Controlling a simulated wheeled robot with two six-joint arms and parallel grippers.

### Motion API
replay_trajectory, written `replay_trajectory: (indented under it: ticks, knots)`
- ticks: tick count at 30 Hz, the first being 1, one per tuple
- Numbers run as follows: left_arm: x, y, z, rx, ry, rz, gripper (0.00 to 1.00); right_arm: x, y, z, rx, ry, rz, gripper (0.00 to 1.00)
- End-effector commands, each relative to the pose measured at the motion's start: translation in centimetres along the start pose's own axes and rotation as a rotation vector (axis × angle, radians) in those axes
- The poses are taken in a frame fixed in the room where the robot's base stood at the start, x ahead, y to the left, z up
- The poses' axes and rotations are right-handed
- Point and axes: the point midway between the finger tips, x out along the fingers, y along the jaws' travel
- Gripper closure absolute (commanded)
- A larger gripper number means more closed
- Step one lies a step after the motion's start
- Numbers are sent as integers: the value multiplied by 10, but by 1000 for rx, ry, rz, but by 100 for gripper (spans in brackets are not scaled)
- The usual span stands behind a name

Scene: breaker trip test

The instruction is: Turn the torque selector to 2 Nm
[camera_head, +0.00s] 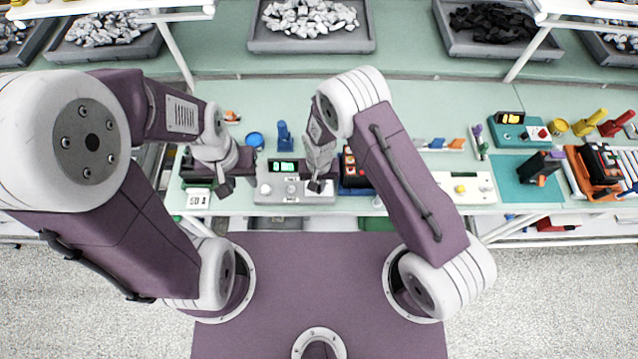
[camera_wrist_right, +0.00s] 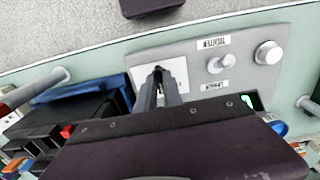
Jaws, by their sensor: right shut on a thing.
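A grey test box (camera_head: 275,195) with a lit green display (camera_head: 283,166) stands on the bench in front of me. It also shows in the right wrist view (camera_wrist_right: 243,88), with two round knobs (camera_wrist_right: 220,63) and a white plate (camera_wrist_right: 178,72). My right gripper (camera_head: 318,187) is over the white plate at the box's right end. Its fingertips (camera_wrist_right: 159,76) point down at the plate and are shut on the torque selector, which they hide. The selector's setting cannot be read. My left gripper (camera_head: 226,188) hangs left of the box; its opening is unclear.
A dark unit with red parts (camera_head: 350,172) stands close to the box's right side. A small white device (camera_head: 198,199) is at the left. A blue round container (camera_head: 255,140) and a blue holder (camera_head: 284,135) stand behind the box. A pale panel (camera_head: 470,189) lies further right.

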Motion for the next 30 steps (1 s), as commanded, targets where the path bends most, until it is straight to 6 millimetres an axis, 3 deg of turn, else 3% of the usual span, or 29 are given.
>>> replay_trajectory:
  ticks: [30]
  knots:
    - [31, -1, 3, 0, 0, 0, 64, 0, 1, 1, -690, -5, 1, 100]
